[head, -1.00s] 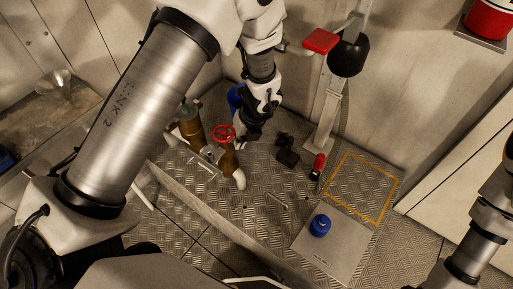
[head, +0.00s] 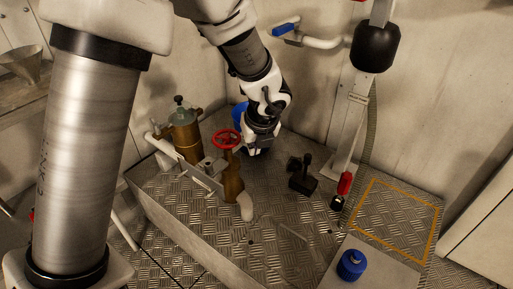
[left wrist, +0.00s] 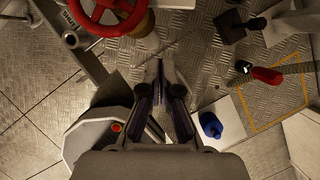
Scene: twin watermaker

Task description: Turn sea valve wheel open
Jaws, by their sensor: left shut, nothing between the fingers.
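The red valve wheel (head: 226,139) sits on top of a brass valve body (head: 233,184) on the metal tread-plate platform. Its red rim also shows at the top of the left wrist view (left wrist: 112,32). My left gripper (head: 257,152) is just right of the wheel in the head view, apart from it. In the left wrist view its fingers (left wrist: 162,64) are together with nothing between them, below and right of the wheel. My right gripper is not in view.
A brass strainer-like cylinder (head: 184,135) stands left of the wheel. A black fitting (head: 302,176), a red-handled item (head: 344,184) and a blue-capped container (head: 351,264) are to the right. A blue lever (head: 286,27) is on the wall pipe. The yellow-outlined area (head: 378,182) is clear.

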